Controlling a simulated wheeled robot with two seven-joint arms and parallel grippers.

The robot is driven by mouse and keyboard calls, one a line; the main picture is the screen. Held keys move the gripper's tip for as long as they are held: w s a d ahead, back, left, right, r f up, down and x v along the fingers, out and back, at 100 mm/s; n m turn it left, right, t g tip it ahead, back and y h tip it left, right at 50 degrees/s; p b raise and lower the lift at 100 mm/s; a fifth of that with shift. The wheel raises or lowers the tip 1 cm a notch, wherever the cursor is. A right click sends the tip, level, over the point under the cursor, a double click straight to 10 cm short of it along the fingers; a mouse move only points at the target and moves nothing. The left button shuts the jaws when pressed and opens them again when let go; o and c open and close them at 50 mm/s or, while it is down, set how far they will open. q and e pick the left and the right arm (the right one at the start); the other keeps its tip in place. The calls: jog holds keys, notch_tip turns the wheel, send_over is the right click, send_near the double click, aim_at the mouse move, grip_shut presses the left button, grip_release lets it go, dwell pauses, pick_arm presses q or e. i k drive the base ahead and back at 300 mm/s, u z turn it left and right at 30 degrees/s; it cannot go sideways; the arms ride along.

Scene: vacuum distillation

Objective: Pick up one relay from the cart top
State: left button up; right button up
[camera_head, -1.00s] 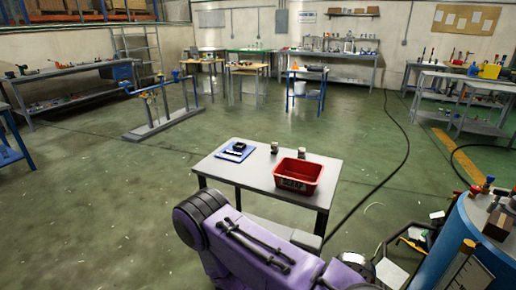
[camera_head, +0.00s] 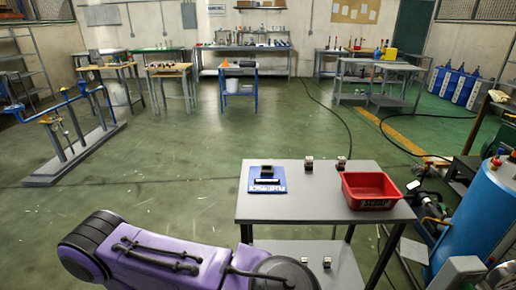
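The grey cart (camera_head: 290,208) stands right of centre. Two small dark-and-pale blocks that look like relays stand apart near its back edge: one left (camera_head: 309,164) and one right (camera_head: 341,163), just behind the red bin. A blue mat or tray (camera_head: 266,188) at the left of the top holds a small dark block (camera_head: 267,172) and a dark, flat piece. A purple link of my arm crosses the bottom left, in front of the cart. Neither gripper is in view, so their state is hidden.
A red bin (camera_head: 374,204) with an unreadable label sits at the cart top's right. Two small blocks (camera_head: 316,262) lie on the lower shelf. A blue tank (camera_head: 478,220) and equipment stand close on the right. A pipe stand (camera_head: 75,152) is at left; the floor between is open.

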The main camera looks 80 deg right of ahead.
aim_at(309, 163)
jog(key=i, duration=1)
jog(key=z, duration=4.35)
